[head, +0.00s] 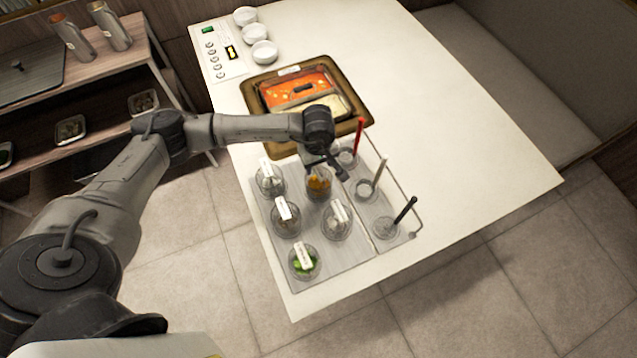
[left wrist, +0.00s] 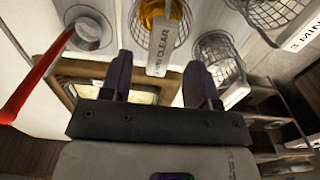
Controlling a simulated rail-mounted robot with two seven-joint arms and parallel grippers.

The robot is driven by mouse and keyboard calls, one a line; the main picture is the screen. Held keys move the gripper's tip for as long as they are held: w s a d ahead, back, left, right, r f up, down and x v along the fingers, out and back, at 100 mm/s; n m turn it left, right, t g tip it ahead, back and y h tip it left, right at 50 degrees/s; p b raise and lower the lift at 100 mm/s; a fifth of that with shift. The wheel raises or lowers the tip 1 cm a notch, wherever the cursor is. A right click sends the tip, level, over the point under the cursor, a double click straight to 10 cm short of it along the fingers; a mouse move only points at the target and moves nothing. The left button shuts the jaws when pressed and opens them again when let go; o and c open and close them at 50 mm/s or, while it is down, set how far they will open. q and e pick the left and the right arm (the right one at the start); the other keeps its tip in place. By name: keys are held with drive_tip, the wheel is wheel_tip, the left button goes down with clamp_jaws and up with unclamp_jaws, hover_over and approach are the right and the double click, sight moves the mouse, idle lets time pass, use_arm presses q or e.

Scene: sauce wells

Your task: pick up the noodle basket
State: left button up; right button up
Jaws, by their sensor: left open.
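Several round wire baskets with white tags sit in a tray at the table's near end: one at the upper left (head: 270,180), one at mid left (head: 285,220), one in the middle (head: 336,222) and one with green contents (head: 304,264). I cannot tell which one is the noodle basket. A container with orange-yellow contents (head: 318,186) sits among them; its tag, ending in "CLEAR" (left wrist: 163,42), shows in the left wrist view. My left gripper (head: 325,160) is open and empty just above that container. A wire basket (left wrist: 218,58) shows beyond its right finger in the wrist view.
A brown-framed pan (head: 255,98) with orange-red contents lies behind. White bowls (head: 264,53) stand at the back. The table's right side (head: 450,130) is clear.

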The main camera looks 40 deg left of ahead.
sight(319, 170)
use_arm(q)
drive_tip(key=shift+d+f, duration=0.1)
drive_tip(key=shift+f, duration=2.25)
clamp_jaws()
